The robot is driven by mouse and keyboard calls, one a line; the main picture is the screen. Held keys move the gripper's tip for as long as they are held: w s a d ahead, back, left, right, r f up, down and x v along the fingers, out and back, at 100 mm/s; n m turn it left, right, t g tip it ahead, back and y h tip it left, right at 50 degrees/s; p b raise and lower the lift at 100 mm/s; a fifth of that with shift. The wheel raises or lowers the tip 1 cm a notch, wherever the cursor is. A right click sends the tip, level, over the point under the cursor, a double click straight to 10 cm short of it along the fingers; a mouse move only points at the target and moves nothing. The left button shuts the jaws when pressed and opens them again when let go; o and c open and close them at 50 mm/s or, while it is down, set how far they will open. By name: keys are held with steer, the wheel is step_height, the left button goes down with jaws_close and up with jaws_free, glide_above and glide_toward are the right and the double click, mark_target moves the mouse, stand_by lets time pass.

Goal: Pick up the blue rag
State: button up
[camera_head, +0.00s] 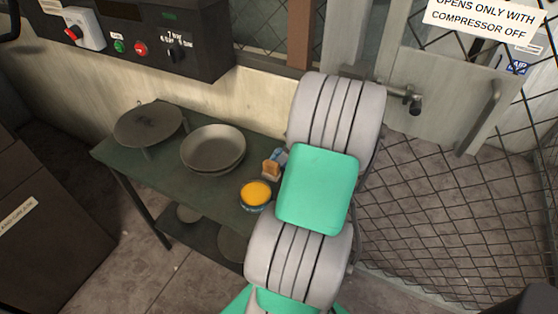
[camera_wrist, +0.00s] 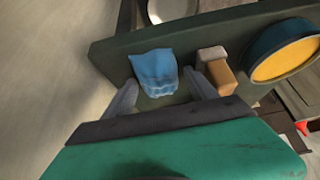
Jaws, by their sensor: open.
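The blue rag (camera_wrist: 153,68) is a small crumpled cloth on the dark green table, near its edge. In the head view only a small part of the rag (camera_head: 280,155) shows beside my arm. My gripper (camera_wrist: 163,83) is open, with its two fingers apart on either side of the rag's near end in the wrist view. The rag's far part extends beyond the fingertips. I cannot tell whether the fingers touch it. My arm hides the gripper in the head view.
A tan and orange block (camera_wrist: 217,72) stands close beside the right finger. A round tin with yellow contents (camera_head: 256,194) is near it. A grey bowl (camera_head: 213,147) and a round disc on a stand (camera_head: 148,124) occupy the table (camera_head: 150,180). A wire mesh fence (camera_head: 450,220) is at right.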

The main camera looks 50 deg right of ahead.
jaws_close()
stand_by(0.7)
